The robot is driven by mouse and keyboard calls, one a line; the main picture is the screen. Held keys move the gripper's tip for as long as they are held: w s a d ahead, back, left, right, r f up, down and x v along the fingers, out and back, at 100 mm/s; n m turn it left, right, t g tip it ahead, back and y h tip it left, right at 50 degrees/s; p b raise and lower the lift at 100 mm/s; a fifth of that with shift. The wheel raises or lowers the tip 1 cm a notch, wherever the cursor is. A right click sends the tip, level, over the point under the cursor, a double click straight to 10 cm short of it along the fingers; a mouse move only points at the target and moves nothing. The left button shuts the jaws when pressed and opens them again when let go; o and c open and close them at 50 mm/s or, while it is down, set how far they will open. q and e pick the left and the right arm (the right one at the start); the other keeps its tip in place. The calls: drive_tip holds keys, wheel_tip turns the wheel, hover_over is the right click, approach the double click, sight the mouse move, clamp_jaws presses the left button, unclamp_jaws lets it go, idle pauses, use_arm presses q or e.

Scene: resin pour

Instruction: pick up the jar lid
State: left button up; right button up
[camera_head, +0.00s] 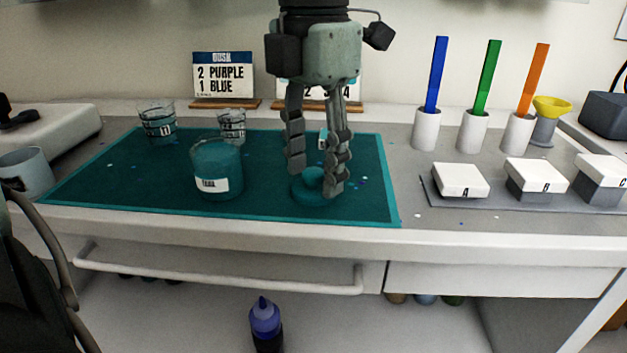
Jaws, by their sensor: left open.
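The jar lid (308,197) is a teal disc with a round knob on top. It lies on the teal mat (260,205) near the front edge, right of the teal jar (217,165) with a white label. My left gripper (315,181) points down over the lid with its fingers apart. One finger is on the left of the knob and the other on the right, in front of part of the lid. I cannot tell whether the fingers touch it. My right gripper is not in view.
Two clear cups (157,122) (232,126) stand behind the jar. A sign (223,75) stands at the back, another behind my gripper. White holders with blue, green and orange sticks (487,80) and lidded boxes (461,180) stand right. The mat's right front is clear.

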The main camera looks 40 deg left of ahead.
use_arm(q)
drive_tip(key=c, duration=0.9)
